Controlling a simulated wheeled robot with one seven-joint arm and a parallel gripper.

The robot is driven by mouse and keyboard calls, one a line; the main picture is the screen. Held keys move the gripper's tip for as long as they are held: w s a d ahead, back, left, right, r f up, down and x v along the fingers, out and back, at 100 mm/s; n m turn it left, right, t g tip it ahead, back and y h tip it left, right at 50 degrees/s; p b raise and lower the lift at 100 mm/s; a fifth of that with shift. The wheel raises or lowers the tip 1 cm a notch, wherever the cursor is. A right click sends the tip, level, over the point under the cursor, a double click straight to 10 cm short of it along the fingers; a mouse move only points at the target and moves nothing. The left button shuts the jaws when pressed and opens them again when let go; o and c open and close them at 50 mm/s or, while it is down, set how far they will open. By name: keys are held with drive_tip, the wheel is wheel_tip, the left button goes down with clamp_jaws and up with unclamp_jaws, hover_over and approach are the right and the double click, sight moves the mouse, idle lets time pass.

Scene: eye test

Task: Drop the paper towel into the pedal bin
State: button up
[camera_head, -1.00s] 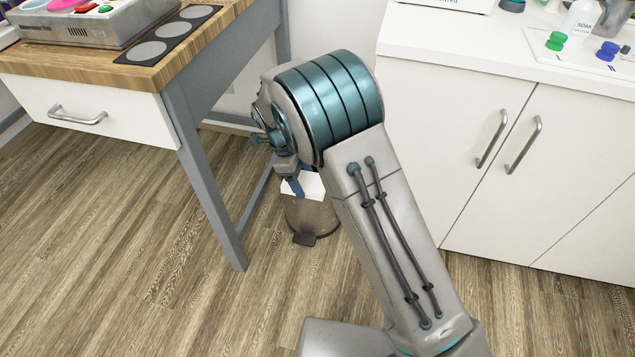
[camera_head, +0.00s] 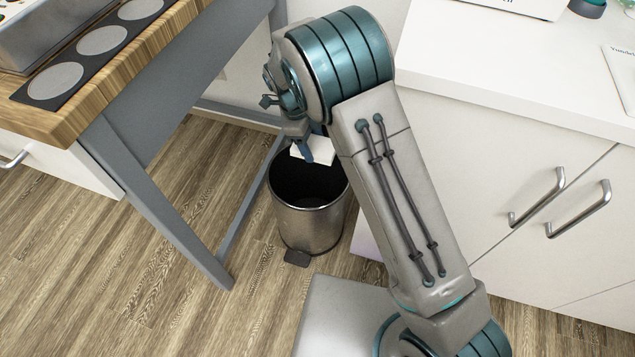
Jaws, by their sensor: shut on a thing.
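The pedal bin (camera_head: 311,225) is a round metal bin on the floor between the wooden table and the white cabinet. Its top shows as a dark opening, and its pedal (camera_head: 297,258) faces me. The paper towel (camera_head: 318,150) is a white piece held above the bin's far rim. My gripper (camera_head: 304,143) is shut on it, with blue fingers partly hidden by my arm. From this view the towel overlaps the bin's back edge; I cannot tell its exact height. My arm hides part of the bin's right side.
A wooden table (camera_head: 80,95) with grey metal legs (camera_head: 165,215) stands left of the bin. A white cabinet (camera_head: 500,160) with metal handles stands to the right. Wood floor (camera_head: 190,180) is open in front of and left of the bin.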

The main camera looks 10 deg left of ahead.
wheel_tip(320, 180, down, 6)
drive_tip(key=b, duration=0.4)
drive_tip(key=o, duration=1.2)
drive_tip(key=p+v, duration=0.5)
drive_tip(key=v, duration=0.9)
drive_tip(key=shift+f, duration=0.1)
